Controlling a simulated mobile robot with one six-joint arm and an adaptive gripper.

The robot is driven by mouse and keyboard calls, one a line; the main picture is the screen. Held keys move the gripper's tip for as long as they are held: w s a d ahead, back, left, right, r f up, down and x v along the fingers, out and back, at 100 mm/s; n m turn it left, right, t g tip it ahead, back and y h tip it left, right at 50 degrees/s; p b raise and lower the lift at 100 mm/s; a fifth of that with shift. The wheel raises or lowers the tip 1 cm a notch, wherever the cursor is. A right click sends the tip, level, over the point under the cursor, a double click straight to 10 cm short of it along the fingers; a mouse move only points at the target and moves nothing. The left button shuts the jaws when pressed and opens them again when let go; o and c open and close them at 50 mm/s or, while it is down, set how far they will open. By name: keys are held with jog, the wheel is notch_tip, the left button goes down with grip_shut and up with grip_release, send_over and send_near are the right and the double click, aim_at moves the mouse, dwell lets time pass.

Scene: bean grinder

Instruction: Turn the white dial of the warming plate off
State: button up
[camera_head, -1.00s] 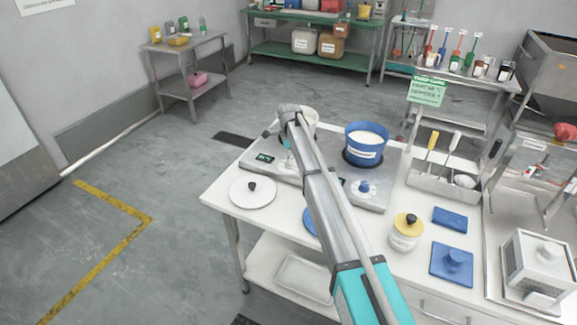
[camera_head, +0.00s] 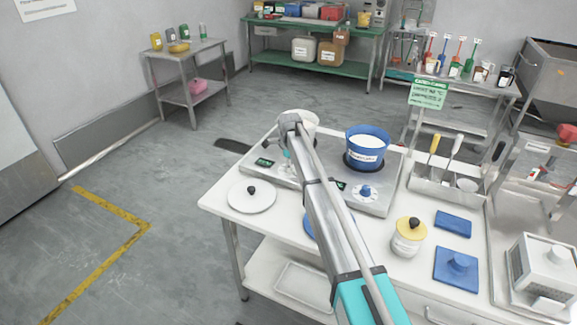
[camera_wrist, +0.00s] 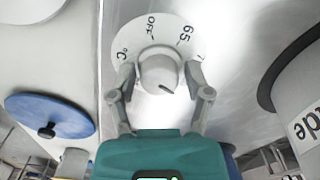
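The white dial (camera_wrist: 158,72) is in the wrist view, a round knob on a white disc marked OFF, 65 and °C. A short dark line on the knob is at its lower right, away from the OFF mark. My gripper (camera_wrist: 161,76) has one finger on each side of the knob, with what look like small gaps. In the head view my arm mostly hides the dial and the gripper. The warming plate (camera_head: 378,206) is a grey metal unit on the white table, with a second, blue dial (camera_head: 366,192) to the right.
A blue pot (camera_head: 367,153) of white contents stands on the plate's right side. A white pot (camera_head: 306,120) is behind my arm. A white lid (camera_head: 262,200), a yellow-lidded jar (camera_head: 405,240) and a utensil holder (camera_head: 440,182) are nearby. A blue lid (camera_wrist: 45,122) shows in the wrist view.

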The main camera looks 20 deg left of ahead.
jog(key=c, duration=0.6)
jog(key=shift+a, duration=0.2)
grip_shut()
jog(key=shift+d, duration=0.15)
